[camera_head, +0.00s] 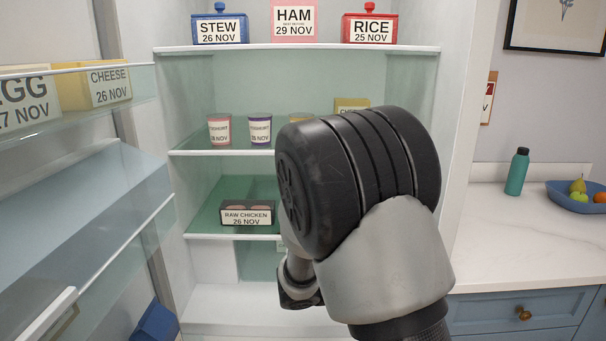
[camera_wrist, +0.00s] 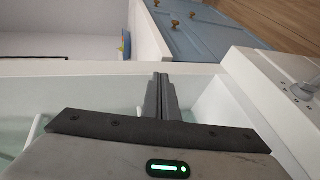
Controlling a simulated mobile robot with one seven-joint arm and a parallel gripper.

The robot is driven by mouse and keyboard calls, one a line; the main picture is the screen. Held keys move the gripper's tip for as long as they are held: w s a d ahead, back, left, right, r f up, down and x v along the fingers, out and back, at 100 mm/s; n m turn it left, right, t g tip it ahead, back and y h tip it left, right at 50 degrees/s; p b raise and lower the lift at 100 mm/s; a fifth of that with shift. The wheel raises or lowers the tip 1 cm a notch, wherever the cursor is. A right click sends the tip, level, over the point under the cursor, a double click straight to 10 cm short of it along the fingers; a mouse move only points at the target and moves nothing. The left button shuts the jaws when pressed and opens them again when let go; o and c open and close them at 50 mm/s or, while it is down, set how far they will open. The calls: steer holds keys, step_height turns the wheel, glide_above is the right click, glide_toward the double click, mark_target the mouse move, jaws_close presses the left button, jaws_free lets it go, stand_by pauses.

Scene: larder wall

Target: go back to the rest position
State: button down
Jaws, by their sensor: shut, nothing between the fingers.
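My gripper (camera_wrist: 161,78) shows in the wrist view with its two dark fingers together and nothing between them. It is near pale panels of the open fridge. In the head view my arm's thick wrist and elbow links fill the middle right, in front of the shelves. I cannot make out the fingers there.
The fridge stands open. The open door (camera_head: 120,190) is at left; a counter (camera_head: 530,235) with a green bottle (camera_head: 517,172) at right.

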steer(key=s+d+r+m+g+y, duration=0.2)
steer(key=s+d+r+g+y, duration=0.1)
steer(key=s, duration=0.5)
steer(key=s+a+r+m+t+y, duration=0.25)
steer(key=s+a+r+y, duration=0.45)
steer(key=s+a+y, duration=0.55)
step_height(320, 180, up, 21)
steer(key=s+d+t+h+p, duration=0.1)
steer(key=h+p, duration=0.1)
steer(key=p, duration=1.8)
steer(key=shift+s+d+f+n, duration=0.15)
steer(key=shift+f+n, duration=0.05)
steer(key=shift+n, duration=0.25)
steer(key=shift+s, duration=0.1)
